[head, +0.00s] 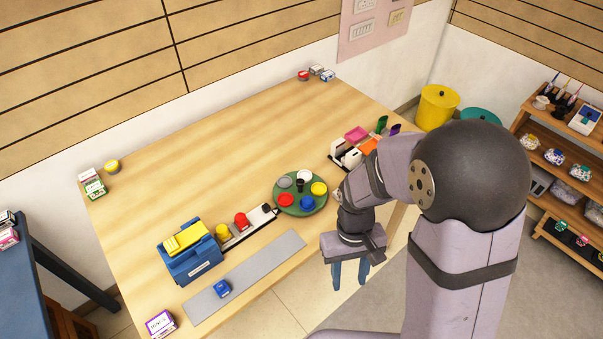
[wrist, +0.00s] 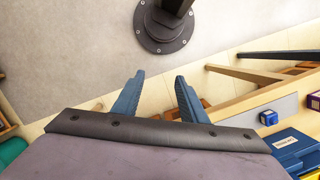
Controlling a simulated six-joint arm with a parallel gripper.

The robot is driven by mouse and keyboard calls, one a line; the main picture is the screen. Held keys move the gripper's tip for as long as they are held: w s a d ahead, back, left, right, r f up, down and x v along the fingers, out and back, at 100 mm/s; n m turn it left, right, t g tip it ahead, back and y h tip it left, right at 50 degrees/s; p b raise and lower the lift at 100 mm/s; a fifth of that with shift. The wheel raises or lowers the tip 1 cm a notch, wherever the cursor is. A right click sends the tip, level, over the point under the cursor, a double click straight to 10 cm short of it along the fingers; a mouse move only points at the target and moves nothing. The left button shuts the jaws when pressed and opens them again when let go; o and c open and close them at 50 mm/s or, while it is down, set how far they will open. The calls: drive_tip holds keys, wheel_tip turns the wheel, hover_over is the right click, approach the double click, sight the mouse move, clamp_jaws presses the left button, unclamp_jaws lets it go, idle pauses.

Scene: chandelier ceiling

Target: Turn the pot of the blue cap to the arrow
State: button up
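A round green turntable (head: 285,208) lies on the wooden table near its front edge. Pots with coloured caps stand on it around a dark centre post (head: 300,185). The pot with the blue cap (head: 307,203) is at the front, between the red-capped pot (head: 286,200) and the yellow-capped pot (head: 319,188). I cannot make out the arrow. My gripper (head: 349,283) is open and empty, with its blue fingers pointing down, to the right of and nearer than the turntable, past the table edge. Its open fingers also show in the wrist view (wrist: 158,82), with nothing between them.
Left of the turntable are a black-and-white rack with red and yellow items, a blue box (head: 194,262) with yellow on top, and a grey strip (head: 260,264) bearing a small blue object (head: 222,288). A white-and-black holder (head: 346,155) stands behind right. The table's back middle is clear.

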drive_tip(key=w+a+f+t, duration=0.1)
drive_tip(key=w+a, duration=0.3)
drive_tip(key=w, duration=0.3)
drive_tip(key=w+a+t, duration=0.2)
drive_tip(key=w+a, duration=0.2)
drive_tip(key=w, duration=0.3)
drive_tip(key=n+t+y, duration=0.1)
drive_tip(key=t+y, duration=0.1)
drive_tip(key=t, duration=0.2)
approach(301, 182)
drive_tip(key=shift+w+p, duration=0.3)
drive_tip(key=shift+f, duration=0.15)
drive_tip(key=shift+p+x, duration=1.25)
drive_tip(key=shift+x, duration=2.3)
drive_tip(key=shift+s, duration=0.15)
clamp_jaws()
